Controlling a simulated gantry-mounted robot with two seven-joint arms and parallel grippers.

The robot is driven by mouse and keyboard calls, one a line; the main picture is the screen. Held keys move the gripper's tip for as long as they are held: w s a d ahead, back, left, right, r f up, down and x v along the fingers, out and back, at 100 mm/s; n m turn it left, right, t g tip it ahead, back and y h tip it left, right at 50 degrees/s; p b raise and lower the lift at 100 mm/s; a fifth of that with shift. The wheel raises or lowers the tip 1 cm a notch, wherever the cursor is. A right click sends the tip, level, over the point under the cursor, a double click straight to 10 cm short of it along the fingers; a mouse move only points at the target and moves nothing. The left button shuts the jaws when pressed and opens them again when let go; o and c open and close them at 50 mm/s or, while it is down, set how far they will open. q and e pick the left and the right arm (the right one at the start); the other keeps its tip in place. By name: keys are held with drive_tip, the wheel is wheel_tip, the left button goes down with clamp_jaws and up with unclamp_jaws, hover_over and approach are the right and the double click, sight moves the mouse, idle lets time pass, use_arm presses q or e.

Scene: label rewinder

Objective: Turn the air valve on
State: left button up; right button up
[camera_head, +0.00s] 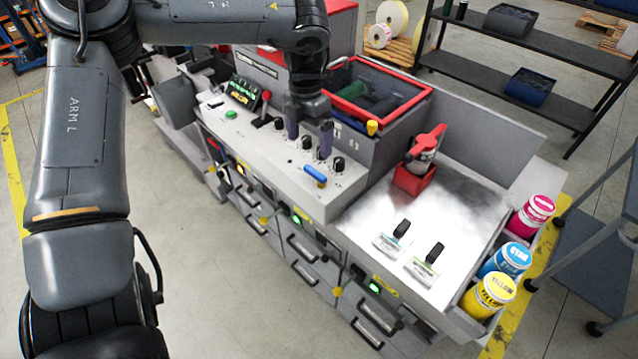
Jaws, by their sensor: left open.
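A blue lever handle (315,174), which looks like the air valve, sits on the front right part of the grey control panel (270,162). A yellow part shows at its right end. My left gripper (309,135) points down over the panel, its two fingers apart with nothing held between them. It is behind the blue lever in the picture, among the black knobs, and appears apart from the lever. I cannot tell how high the fingertips are above the panel. My right gripper is not in view.
Several black knobs (338,163), a red-topped lever (265,104) and a display (242,92) crowd the panel. A red-framed bin (420,97) stands behind. A steel worktop (375,212) at right carries a red tool (425,148) and two black-handled items. Ink cans (489,294) line its right edge.

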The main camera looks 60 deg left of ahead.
sight(315, 171)
use_arm(q)
drive_tip(key=shift+m+y, duration=0.3)
drive_tip(key=shift+y, duration=0.3)
drive_tip(key=f+b, duration=0.1)
drive_tip(key=f, duration=0.2)
drive_tip(key=f+b, duration=0.1)
drive_tip(key=f, duration=0.2)
drive_tip(key=w+f+b, duration=0.1)
drive_tip(key=f, duration=0.3)
drive_tip(key=shift+w+d+f, duration=0.1)
drive_tip(key=shift+d, duration=0.1)
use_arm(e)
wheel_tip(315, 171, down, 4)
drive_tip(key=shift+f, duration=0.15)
use_arm(q)
drive_tip(key=shift+c, duration=0.3)
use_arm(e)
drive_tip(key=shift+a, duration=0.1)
use_arm(q)
drive_tip(key=c, duration=0.9)
